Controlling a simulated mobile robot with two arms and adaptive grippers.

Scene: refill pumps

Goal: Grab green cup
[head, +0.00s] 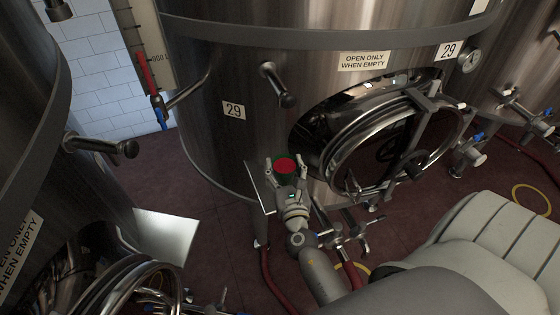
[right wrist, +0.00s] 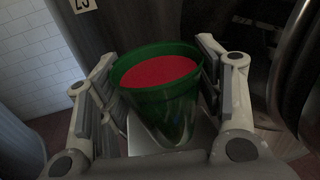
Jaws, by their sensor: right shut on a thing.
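The green cup (right wrist: 160,104) fills the middle of the right wrist view. It is upright or slightly tilted and holds something red inside. My right gripper (right wrist: 158,90) has a finger on each side of the cup and is shut on it. In the head view the cup (head: 285,166) shows small, its red inside facing up, between the fingertips of my right gripper (head: 286,170), in front of the large steel tank. My left gripper is not in view.
A steel tank (head: 215,75) marked 29, with a round open-looking hatch (head: 355,140), stands just behind the cup. A flat pale plate (head: 259,187) is beside the gripper. Another tank (head: 30,130) stands at the left. Valves and red hoses are near the dark red floor.

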